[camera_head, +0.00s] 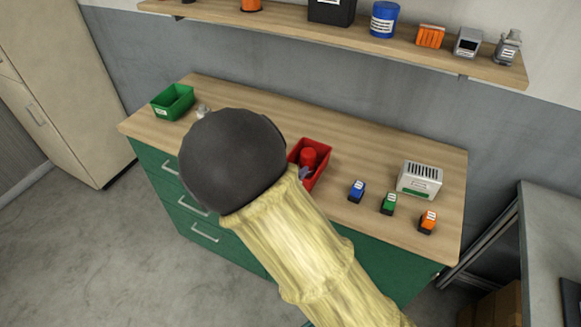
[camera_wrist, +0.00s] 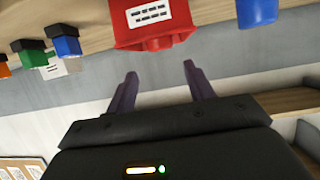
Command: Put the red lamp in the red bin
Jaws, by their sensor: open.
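The red bin (camera_head: 325,172) stands on the wooden top of the green cabinet, partly hidden by my arm in the head view. The red lamp (camera_head: 308,157) is inside it, with its top showing. In the wrist view, which looks upside down, the labelled bin (camera_wrist: 152,16) is at the top and the lamp (camera_wrist: 150,44) shows at its rim. My gripper (camera_wrist: 158,78) is open and empty, its two purple fingers apart from the lamp. In the head view only a bit of a finger shows at the bin, so its exact distance is unclear.
A green bin (camera_head: 172,103) stands at the left end. Blue (camera_head: 356,191), green (camera_head: 389,203) and orange (camera_head: 428,221) small items and a white box (camera_head: 419,180) stand to the right. A blue container (camera_wrist: 257,12) is beside the red bin in the wrist view. A shelf (camera_head: 400,45) hangs behind.

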